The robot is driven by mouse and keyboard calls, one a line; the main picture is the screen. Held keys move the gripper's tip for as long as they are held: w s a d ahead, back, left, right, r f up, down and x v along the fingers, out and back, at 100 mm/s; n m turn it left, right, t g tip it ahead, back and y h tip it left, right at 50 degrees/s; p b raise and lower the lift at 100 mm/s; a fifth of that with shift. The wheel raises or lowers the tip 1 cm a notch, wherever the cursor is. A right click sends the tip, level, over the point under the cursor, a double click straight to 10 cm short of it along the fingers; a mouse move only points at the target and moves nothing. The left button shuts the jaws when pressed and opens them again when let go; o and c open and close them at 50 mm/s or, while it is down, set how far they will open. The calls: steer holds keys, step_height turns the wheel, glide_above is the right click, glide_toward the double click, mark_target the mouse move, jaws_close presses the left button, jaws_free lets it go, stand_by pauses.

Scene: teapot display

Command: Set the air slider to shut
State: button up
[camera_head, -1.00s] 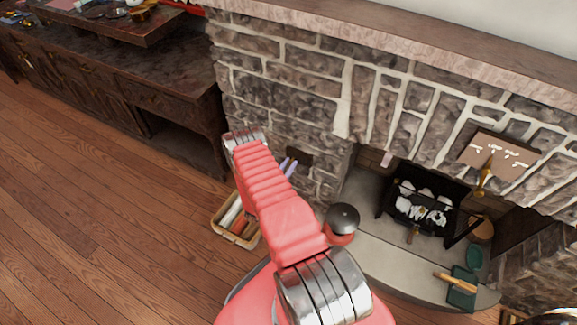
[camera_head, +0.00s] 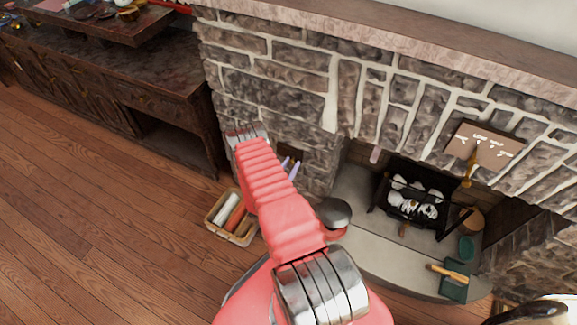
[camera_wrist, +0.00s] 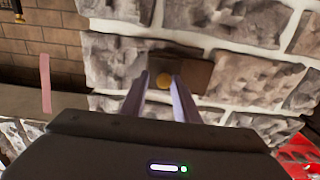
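In the wrist view, a round brass knob (camera_wrist: 164,80) shows on a brown plate (camera_wrist: 198,72) set in the stone wall. I take this for the air slider; a darker patch lies at the plate's left. My gripper (camera_wrist: 160,76) is open, with two pale purple fingers, one on each side of the knob in the picture. I cannot tell whether they touch it or are still short of it. In the head view, my gripper (camera_head: 290,166) is partly hidden behind my red arm, near a dark opening low in the stonework. The knob cannot be made out there.
The stone fireplace (camera_head: 285,85) stands close ahead. A stove grate (camera_head: 413,203) with pale lumps sits on the hearth (camera_head: 385,258) to the right. A basket (camera_head: 232,218) with rolls is on the floor left of my arm. Open wooden floor (camera_head: 90,200) lies left.

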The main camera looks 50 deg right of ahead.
steer(key=shift+o, duration=1)
steer(key=shift+w+a, duration=0.1)
steer(key=shift+a, duration=0.5)
steer(key=v, duration=1.2)
steer(key=shift+s+a, duration=0.3)
steer(key=shift+a, duration=0.05)
